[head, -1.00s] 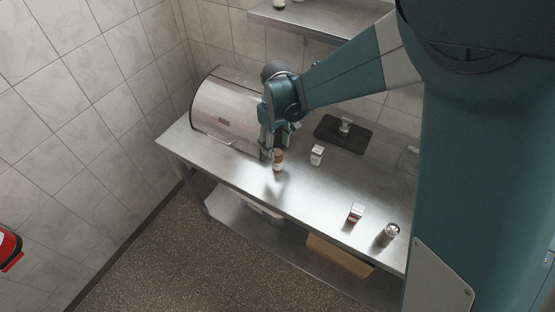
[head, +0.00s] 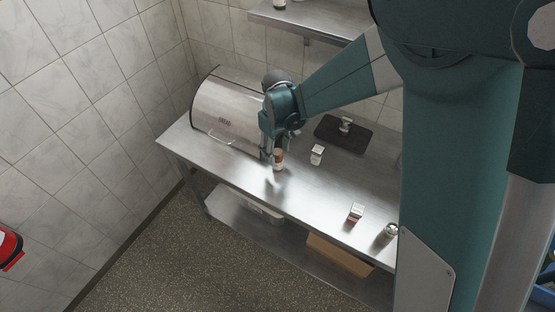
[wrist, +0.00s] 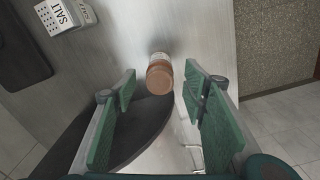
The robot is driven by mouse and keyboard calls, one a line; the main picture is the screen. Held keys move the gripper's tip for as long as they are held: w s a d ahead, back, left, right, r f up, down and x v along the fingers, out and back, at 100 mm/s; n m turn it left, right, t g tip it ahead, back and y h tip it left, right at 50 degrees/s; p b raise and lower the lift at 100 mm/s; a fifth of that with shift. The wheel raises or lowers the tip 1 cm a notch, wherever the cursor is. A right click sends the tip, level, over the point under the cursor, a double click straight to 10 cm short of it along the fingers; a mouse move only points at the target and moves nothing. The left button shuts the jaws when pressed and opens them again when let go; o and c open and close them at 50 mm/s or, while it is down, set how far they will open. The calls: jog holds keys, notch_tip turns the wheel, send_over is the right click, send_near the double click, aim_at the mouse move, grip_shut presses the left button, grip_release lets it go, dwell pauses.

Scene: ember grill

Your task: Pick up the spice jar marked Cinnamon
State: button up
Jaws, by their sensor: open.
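A small jar with a brown cap (head: 279,160) stands upright on the steel table, near the front of the grill. It also shows in the wrist view (wrist: 159,76), with the cap towards the camera. I cannot read its label, so I cannot tell if it says Cinnamon. My gripper (head: 270,152) is low over the table, right beside the jar. In the wrist view my gripper (wrist: 161,85) is open, its green-padded fingers to the left and right of the jar's cap. The fingers look clear of the jar.
A domed metal grill (head: 225,110) stands close on the left. A white box marked SALT (wrist: 60,16) also shows in the head view (head: 317,152).

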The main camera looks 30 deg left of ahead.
aim_at(278, 159)
jog(key=shift+f+p, duration=0.3)
jog(key=shift+f, duration=2.1)
jog(key=c, duration=1)
jog(key=shift+r, duration=0.1)
jog(key=shift+r+b, duration=0.35)
jog(key=shift+r, duration=4.55)
